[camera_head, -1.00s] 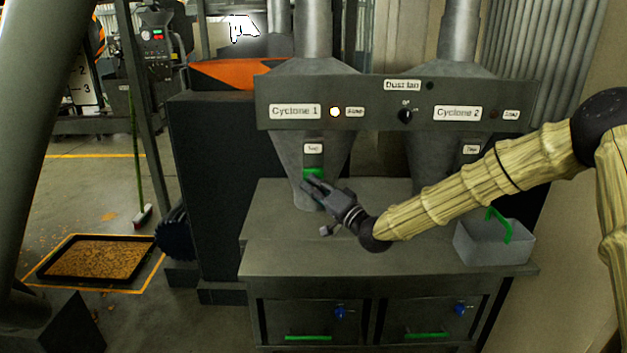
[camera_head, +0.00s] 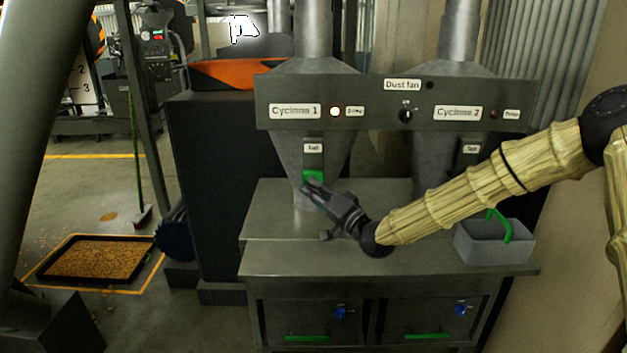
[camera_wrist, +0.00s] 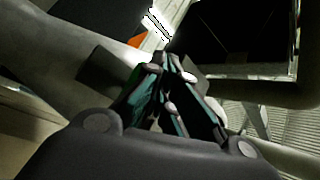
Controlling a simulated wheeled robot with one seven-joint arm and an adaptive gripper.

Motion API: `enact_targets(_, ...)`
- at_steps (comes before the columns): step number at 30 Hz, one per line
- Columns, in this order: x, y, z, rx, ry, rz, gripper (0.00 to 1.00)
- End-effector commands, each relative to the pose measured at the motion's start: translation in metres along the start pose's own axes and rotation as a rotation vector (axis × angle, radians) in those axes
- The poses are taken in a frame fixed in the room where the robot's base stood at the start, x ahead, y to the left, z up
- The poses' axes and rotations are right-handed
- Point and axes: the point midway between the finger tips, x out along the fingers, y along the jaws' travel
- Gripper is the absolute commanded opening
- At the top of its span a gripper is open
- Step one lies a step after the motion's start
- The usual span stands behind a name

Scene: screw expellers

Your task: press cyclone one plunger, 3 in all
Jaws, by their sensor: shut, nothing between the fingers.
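The cyclone one plunger (camera_head: 314,175) is a green part low on the dark block at the front of the left cone (camera_head: 345,140), under a small label. The Cyclone 1 sign (camera_head: 294,111) and a lit white lamp (camera_head: 334,112) are on the panel above. My gripper (camera_head: 308,187) is shut and empty, with its fingertips just below and in front of the green plunger. I cannot tell whether they touch it. In the wrist view my shut fingers (camera_wrist: 168,62) cover most of the plunger; only a thin green edge shows beside them.
The Cyclone 2 cone (camera_head: 428,160) stands to the right, with an unlit lamp (camera_head: 494,114) above. A grey bin (camera_head: 480,246) with a green handle sits on the right of the metal bench (camera_head: 300,262). The bench top left of my gripper is clear.

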Motion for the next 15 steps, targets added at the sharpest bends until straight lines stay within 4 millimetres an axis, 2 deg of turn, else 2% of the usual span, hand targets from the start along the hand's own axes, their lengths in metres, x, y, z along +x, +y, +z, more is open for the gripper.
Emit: enact_targets(15,-0.0077,-0.0055,0.0053,-0.001,0.000,0.000,0.00)
